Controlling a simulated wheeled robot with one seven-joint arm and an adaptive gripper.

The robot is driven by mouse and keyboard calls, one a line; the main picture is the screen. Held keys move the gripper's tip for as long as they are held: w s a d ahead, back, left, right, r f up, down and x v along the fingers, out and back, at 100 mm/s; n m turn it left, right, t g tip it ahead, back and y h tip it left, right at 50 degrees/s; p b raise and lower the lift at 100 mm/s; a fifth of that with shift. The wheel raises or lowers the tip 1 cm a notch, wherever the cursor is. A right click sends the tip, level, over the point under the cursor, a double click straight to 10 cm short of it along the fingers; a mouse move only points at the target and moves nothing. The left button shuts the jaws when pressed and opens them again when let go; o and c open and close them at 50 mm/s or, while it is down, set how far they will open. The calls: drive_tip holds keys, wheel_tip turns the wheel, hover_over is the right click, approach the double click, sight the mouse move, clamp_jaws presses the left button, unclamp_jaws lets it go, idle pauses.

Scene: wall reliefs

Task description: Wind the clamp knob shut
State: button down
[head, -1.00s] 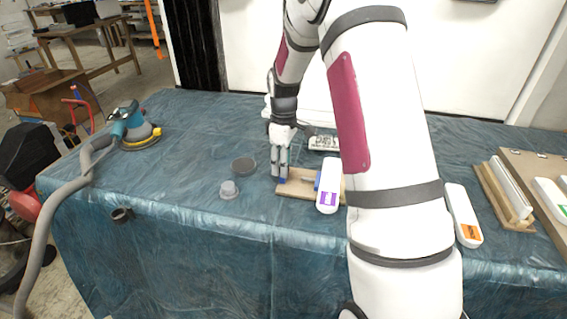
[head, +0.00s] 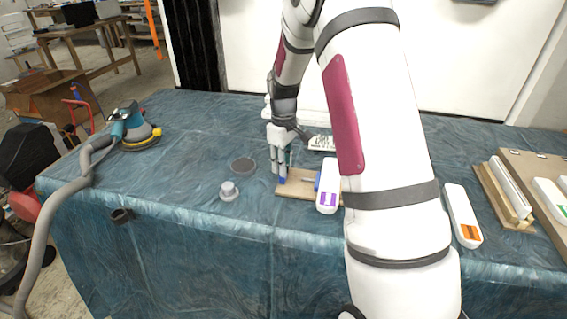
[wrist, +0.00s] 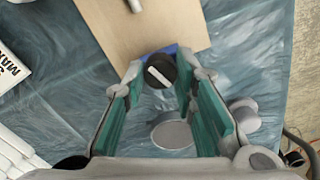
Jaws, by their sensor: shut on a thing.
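A black round clamp knob (wrist: 160,71) with a white bar mark shows in the wrist view at the edge of a wooden board (wrist: 140,25). Some blue of the clamp (wrist: 172,49) shows beside the knob. My gripper (wrist: 160,74) has its teal-padded fingers on both sides of the knob and is shut on it. In the head view my gripper (head: 279,174) points down at the left end of the board (head: 295,189), where a bit of blue (head: 283,181) shows. The knob itself is hidden there by the fingers.
A white bottle with a purple label (head: 327,187) is at the board's right. A grey disc (head: 242,165) and grey cup-like piece (head: 229,191) lie left of the gripper. A lettered white box (head: 321,143) is behind. A sander (head: 133,127) stands far left.

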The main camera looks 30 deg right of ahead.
drive_tip(key=shift+m, duration=0.8)
drive_tip(key=c, duration=1.3)
unclamp_jaws()
wheel_tip(320, 180, up, 12)
